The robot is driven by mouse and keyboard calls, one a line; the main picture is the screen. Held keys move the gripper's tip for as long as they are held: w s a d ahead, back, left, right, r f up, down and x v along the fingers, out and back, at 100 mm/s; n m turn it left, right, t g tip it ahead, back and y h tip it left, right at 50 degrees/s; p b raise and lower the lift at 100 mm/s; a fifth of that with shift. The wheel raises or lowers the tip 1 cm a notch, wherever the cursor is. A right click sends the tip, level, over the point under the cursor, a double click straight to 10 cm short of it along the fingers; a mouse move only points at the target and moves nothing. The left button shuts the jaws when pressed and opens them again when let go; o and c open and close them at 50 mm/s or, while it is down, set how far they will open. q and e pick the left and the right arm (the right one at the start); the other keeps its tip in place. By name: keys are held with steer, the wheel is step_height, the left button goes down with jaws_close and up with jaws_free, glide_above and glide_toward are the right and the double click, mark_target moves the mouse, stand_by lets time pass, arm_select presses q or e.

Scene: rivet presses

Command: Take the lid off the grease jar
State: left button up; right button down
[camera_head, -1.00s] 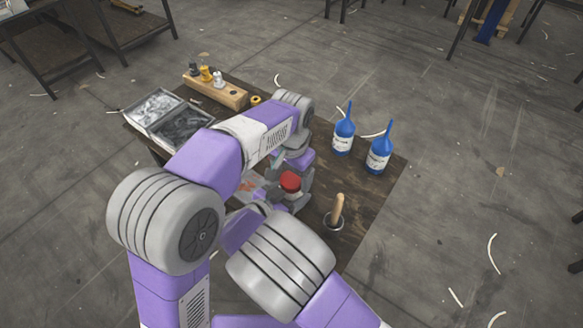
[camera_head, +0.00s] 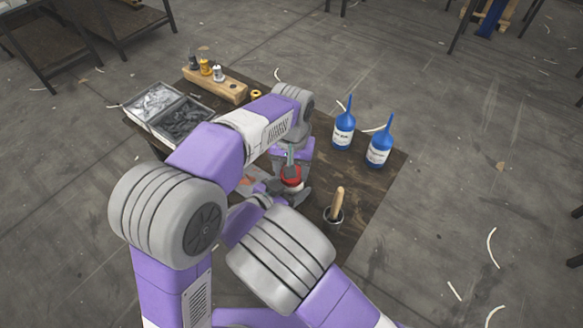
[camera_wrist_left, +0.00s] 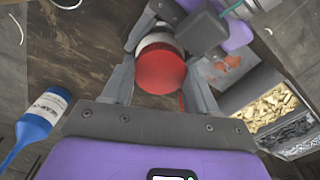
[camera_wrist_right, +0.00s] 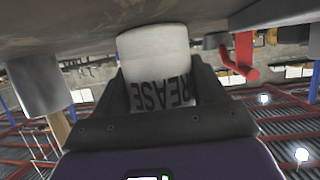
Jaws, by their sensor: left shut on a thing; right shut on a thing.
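The grease jar (camera_wrist_right: 155,65) is a white cylinder with dark "GREASE" lettering, upside down in the right wrist view. My right gripper (camera_wrist_right: 162,85) is shut around its side. The jar's red lid (camera_head: 291,178) faces up in the head view, and it shows large in the left wrist view (camera_wrist_left: 160,72). My left gripper (camera_wrist_left: 158,55) has come down over the lid, one finger on each side, and is shut on it. The fingers partly hide the lid in the head view. Whether the lid is apart from the jar cannot be told.
Two blue-capped bottles (camera_head: 343,132) (camera_head: 378,150) stand at the table's right. A metal cup (camera_head: 333,220) with a wooden handle is near the front. Part bins (camera_head: 185,119) and a wooden block (camera_head: 222,88) with small spools are at the back left. A red handle (camera_wrist_right: 244,52) shows beside the jar.

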arm_select(q)
steer(key=shift+n, duration=1.1)
steer(key=o, duration=1.2)
steer(key=shift+c, duration=0.2)
